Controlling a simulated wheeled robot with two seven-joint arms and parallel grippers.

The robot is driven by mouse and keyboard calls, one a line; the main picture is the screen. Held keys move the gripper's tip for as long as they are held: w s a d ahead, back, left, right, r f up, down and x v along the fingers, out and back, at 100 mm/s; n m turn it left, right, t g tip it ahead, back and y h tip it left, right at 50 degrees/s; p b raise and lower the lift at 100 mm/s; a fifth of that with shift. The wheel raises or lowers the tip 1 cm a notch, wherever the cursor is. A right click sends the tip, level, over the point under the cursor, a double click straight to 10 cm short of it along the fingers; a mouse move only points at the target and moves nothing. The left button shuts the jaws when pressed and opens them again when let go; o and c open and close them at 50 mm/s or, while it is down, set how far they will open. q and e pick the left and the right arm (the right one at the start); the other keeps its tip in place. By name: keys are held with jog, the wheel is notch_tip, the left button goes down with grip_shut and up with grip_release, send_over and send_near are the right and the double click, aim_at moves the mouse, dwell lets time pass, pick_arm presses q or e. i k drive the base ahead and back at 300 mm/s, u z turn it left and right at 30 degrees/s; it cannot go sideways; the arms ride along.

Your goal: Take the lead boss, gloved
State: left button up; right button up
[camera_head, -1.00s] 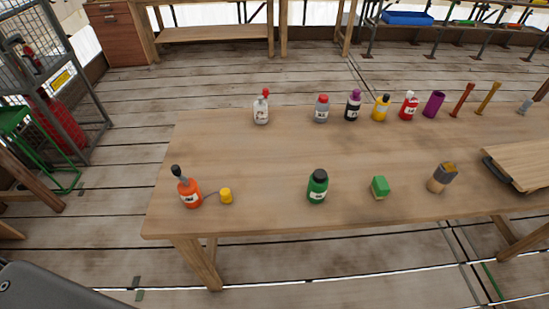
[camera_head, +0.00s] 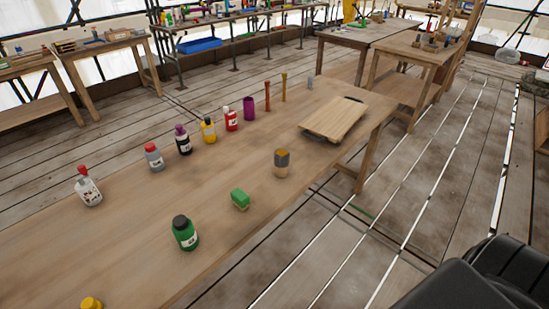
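I cannot make out a lead boss or a glove for certain on the long wooden table (camera_head: 130,215). A small grey piece (camera_head: 310,82) stands near the table's far edge, too small to identify. A wooden board (camera_head: 338,118) lies on a dark base at the table's right end. A grey-and-tan piece (camera_head: 282,163) stands near the front edge. Neither of my grippers is in view. A black part, probably of my own body, fills the bottom right corner.
A green bottle (camera_head: 185,233), green block (camera_head: 240,199) and yellow piece (camera_head: 91,303) stand along the near edge. Several bottles, a purple cylinder (camera_head: 249,108) and two sticks line the far side. More workbenches (camera_head: 370,33) stand behind. Plank floor (camera_head: 440,150) is clear at right.

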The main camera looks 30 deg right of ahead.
aim_at(281, 156)
jog(key=z, duration=3.25)
jog(key=i, duration=3)
jog(key=u, duration=3.2)
